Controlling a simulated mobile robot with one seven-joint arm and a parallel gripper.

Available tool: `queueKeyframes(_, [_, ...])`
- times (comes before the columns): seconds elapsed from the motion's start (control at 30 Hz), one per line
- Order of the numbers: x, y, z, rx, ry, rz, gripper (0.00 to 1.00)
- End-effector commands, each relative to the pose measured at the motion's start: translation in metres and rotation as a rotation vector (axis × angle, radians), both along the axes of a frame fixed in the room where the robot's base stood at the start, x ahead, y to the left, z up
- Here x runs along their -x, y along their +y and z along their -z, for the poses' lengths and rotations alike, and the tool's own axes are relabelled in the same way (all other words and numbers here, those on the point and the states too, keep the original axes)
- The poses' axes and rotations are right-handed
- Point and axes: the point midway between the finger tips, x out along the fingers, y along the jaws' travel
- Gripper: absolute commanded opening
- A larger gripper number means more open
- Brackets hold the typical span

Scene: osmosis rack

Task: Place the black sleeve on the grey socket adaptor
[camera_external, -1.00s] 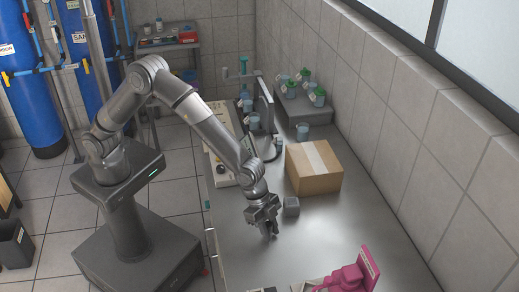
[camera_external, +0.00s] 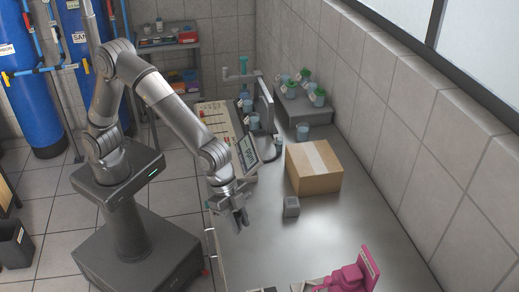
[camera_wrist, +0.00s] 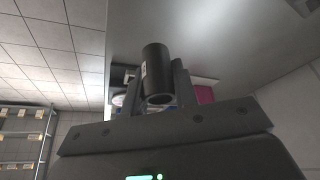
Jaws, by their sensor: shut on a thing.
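A black sleeve (camera_wrist: 154,66), a short hollow cylinder with a small white label, is held between the fingers of my gripper (camera_wrist: 156,82) in the wrist view. Its open end faces the camera. In the external view my gripper (camera_external: 239,221) is above the left edge of the steel bench, and the sleeve cannot be made out there.
A tilted display (camera_external: 247,153) and a panel stand at the bench's far left. Several lidded cups (camera_external: 317,97) are at the back. A pink object (camera_external: 352,277) is at the front. The middle right of the bench (camera_external: 360,215) is clear.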

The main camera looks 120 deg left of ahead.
Motion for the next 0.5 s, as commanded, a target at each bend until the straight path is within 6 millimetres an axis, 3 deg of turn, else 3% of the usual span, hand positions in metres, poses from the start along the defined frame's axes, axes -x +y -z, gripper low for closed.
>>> queueKeyframes(0.07, [0.003,-0.006,-0.006,0.0,-0.001,0.0,0.05])
queueKeyframes(0.17, [0.0,0.003,-0.014,-0.001,-0.001,-0.004,0.05])
queueKeyframes(0.5, [-0.023,0.092,-0.054,0.001,0.0,0.011,0.05])
